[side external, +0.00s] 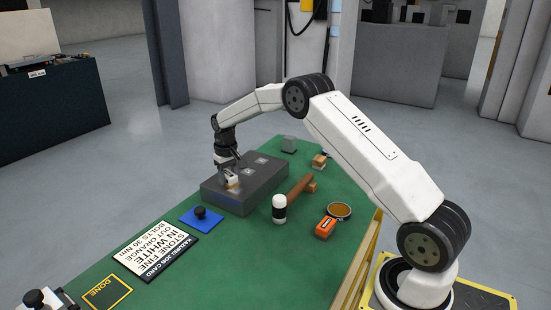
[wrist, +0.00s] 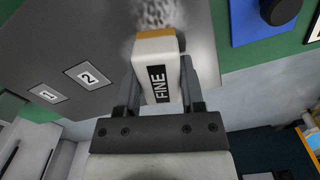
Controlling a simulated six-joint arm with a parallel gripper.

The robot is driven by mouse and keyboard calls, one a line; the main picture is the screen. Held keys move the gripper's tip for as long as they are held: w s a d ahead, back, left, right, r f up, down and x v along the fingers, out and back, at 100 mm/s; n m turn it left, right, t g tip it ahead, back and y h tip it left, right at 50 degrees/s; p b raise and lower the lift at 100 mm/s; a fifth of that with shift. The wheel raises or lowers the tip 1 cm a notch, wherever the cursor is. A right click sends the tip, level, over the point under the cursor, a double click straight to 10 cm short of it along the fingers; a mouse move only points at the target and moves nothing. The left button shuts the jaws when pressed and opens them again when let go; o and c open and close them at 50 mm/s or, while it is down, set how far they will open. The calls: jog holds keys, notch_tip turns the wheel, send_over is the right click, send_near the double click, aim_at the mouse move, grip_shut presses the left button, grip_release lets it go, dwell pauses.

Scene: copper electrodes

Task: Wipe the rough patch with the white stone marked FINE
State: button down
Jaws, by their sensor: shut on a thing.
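The white stone marked FINE (wrist: 158,75) is between the fingers of my gripper (wrist: 160,90), which is shut on it. Its label faces the wrist camera and its far end has an orange-brown band. A mottled rough patch (wrist: 160,14) shows just past that end on the grey block, partly cut off by the frame edge. In the side view my gripper (side external: 229,178) holds the stone (side external: 231,182) low over the left part of the grey block (side external: 258,190). Whether the stone touches the surface I cannot tell.
Plates 1 (wrist: 46,94) and 2 (wrist: 88,75) lie on the block.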

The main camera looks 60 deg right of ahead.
aim_at(244, 181)
jog(key=shift+d, duration=1.65)
jog(key=shift+s+d, duration=0.1)
jog(key=shift+d, duration=0.05)
jog(key=shift+s, duration=0.75)
jog(key=shift+a, duration=3.9)
jog(key=shift+s+d, duration=0.1)
jog(key=shift+s, duration=0.6)
jog(key=shift+d, duration=3.85)
notch_tip(244, 181, up, 8)
